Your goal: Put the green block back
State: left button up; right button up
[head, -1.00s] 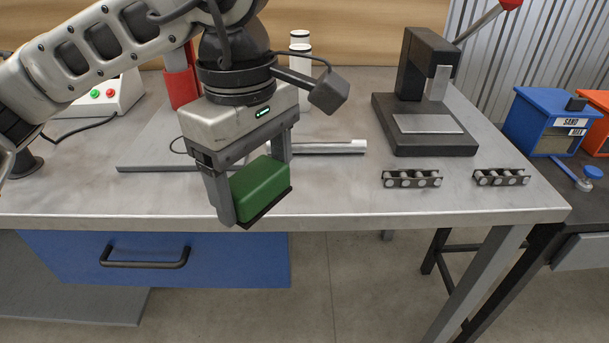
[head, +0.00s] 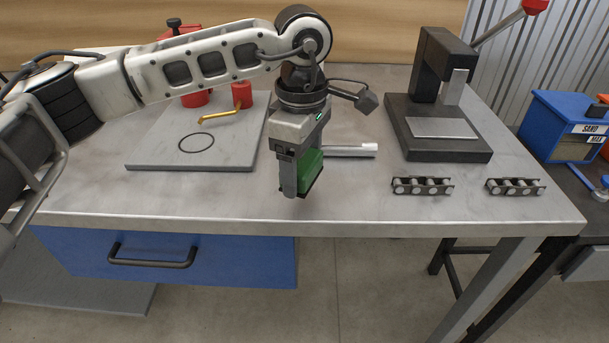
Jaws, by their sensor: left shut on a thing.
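The green block (head: 311,168) has a dark underside. My left gripper (head: 298,188) is shut on it and holds it over the front part of the metal workbench (head: 350,205). One finger hides part of the block. I cannot tell how far above the bench top it is. A grey slab (head: 240,150) lies on the bench left of the gripper, with a thin black ring outline (head: 196,142) on its top. My right gripper does not show.
A black press (head: 437,140) stands at the back right, with two black roller strips (head: 422,186) in front. A silver rod (head: 350,151) lies behind the block. Red pieces (head: 242,95) and a yellow spout (head: 220,116) stand at the slab's back. A blue drawer (head: 220,262) is below.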

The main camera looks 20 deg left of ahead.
pick_arm(q)
jog(key=shift+w+f, duration=0.35)
jog(key=shift+f, duration=0.05)
jog(key=f+p, duration=0.1)
jog(key=f, duration=0.2)
jog(key=shift+w+f, duration=0.15)
jog(key=shift+w, duration=0.05)
jog(key=shift+f, duration=0.3)
jog(key=o, duration=0.9)
jog(key=shift+o, duration=0.2)
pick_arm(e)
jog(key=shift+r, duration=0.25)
pick_arm(q)
jog(key=shift+r, duration=0.1)
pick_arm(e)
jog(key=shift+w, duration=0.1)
